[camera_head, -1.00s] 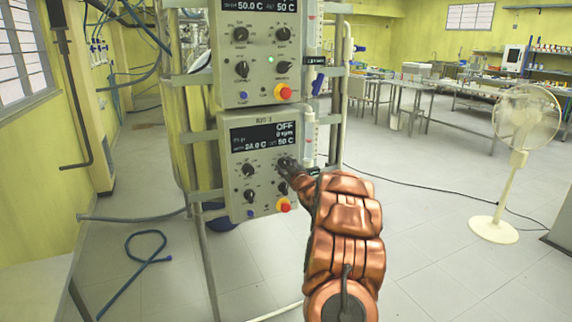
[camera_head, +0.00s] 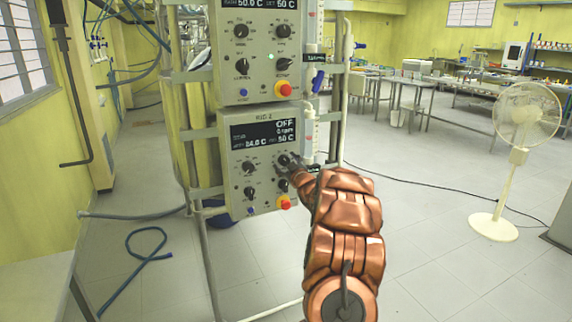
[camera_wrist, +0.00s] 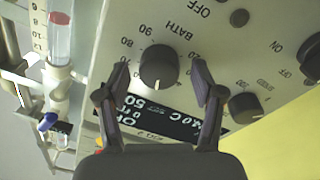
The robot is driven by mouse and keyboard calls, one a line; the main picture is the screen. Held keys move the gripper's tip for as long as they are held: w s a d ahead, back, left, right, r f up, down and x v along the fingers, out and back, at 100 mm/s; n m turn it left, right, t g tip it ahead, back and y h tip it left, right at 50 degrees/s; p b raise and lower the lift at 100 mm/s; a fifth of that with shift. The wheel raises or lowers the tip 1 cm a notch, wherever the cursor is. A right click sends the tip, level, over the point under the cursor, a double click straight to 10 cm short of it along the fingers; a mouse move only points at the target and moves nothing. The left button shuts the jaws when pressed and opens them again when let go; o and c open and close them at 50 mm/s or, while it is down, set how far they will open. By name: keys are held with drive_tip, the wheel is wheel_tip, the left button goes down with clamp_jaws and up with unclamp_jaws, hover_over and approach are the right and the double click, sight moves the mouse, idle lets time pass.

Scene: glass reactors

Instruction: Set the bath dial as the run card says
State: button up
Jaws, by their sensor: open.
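The lower control box (camera_head: 262,150) hangs on the rack in the head view. Its dark display reads OFF, 0 rpm and a 50 C setting. The bath dial (camera_wrist: 158,68) is a black knob with a white pointer line, under the printed word BATH in the wrist view. My gripper (camera_wrist: 160,82) is open, with one finger on each side of the bath dial. A gap shows between the knob and each finger in the wrist view. In the head view my gripper (camera_head: 297,164) is at the right knob of the lower box and partly hides it.
Another black knob (camera_wrist: 244,106) sits close beside one finger. An upper control box (camera_head: 258,50) with a red button (camera_head: 285,90) hangs just above. The lower box has its own red button (camera_head: 284,203) below my gripper. A white fan (camera_head: 524,120) stands at the right. No run card is readable.

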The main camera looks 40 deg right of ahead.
drive_tip(key=v, duration=1.2)
idle(0.7)
drive_tip(key=s+a+f+m+g+y+p, duration=0.15)
drive_tip(key=a+g, duration=0.35)
drive_tip(key=a, duration=0.7)
drive_tip(key=s+a+g+y+p, duration=0.2)
drive_tip(key=s+a+g, duration=0.15)
drive_tip(key=a, duration=0.85)
drive_tip(key=s+a+g+y, duration=0.1)
drive_tip(key=s+a+g, duration=0.2)
drive_tip(key=s+a, duration=0.5)
drive_tip(key=s+a+g+y+p, duration=0.1)
drive_tip(key=s+a+g, duration=0.3)
drive_tip(key=s, duration=1)
drive_tip(key=s+a+g+y+p, duration=0.1)
drive_tip(key=s+a+g, duration=0.2)
drive_tip(key=s+a, duration=0.8)
drive_tip(key=shift+s+a+r+g, duration=0.2)
drive_tip(key=shift+a+r+g, duration=0.15)
drive_tip(key=shift+a, duration=0.05)
